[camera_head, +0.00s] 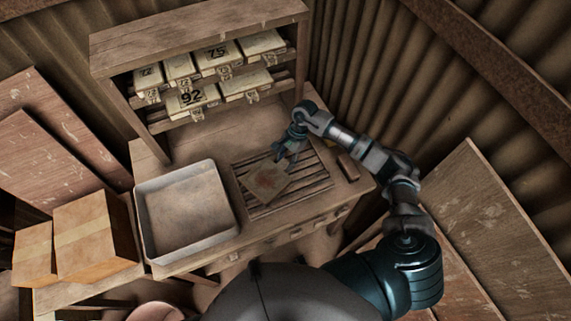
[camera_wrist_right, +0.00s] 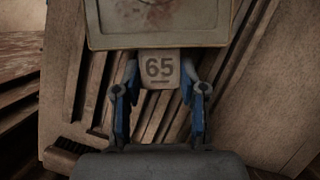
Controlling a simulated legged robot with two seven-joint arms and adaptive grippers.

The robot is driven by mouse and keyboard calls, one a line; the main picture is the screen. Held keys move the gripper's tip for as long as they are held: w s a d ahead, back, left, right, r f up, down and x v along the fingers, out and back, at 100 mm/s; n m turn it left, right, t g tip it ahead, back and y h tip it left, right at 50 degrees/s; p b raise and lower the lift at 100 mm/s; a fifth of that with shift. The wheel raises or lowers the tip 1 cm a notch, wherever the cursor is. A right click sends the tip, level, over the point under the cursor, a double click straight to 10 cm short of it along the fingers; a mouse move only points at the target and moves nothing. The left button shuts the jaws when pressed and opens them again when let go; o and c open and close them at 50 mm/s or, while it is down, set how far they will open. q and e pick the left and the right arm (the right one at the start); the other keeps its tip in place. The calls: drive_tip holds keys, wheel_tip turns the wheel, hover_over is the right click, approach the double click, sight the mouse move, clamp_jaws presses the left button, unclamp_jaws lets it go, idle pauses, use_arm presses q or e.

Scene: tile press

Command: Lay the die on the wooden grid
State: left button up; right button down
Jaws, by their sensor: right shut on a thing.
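The die (camera_head: 267,180) is a flat, square, worn tan plate with reddish stains. In the head view it is over the left part of the slatted wooden grid (camera_head: 316,184) on the bench. My right gripper (camera_head: 287,161) is at its far edge. In the right wrist view my right gripper (camera_wrist_right: 160,95) is shut on the die's tab, marked 65, and the die's plate (camera_wrist_right: 155,22) shows beyond the fingers. Grid slats (camera_wrist_right: 75,85) lie behind it. I cannot tell whether the die touches the slats. My left gripper is not in view.
A shallow grey tray (camera_head: 146,228) stands left of the grid. A small brown block (camera_head: 348,167) lies to its right. A shelf (camera_head: 205,31) behind holds several numbered dies (camera_head: 192,98). Cardboard boxes (camera_head: 93,238) stand at left. Corrugated walls close the back and right.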

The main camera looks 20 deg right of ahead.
wheel_tip(320, 180, down, 3)
drive_tip(key=shift+r, duration=0.15)
drive_tip(key=c, duration=0.7)
unclamp_jaws()
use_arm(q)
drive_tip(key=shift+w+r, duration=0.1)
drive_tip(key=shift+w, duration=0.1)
use_arm(e)
drive_tip(key=shift+o, duration=0.2)
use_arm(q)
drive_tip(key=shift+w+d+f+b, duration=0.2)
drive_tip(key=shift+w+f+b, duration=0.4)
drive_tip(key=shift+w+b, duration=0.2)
use_arm(e)
drive_tip(key=v, duration=1.2)
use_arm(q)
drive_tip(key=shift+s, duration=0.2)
use_arm(e)
drive_tip(key=shift+a, duration=0.1)
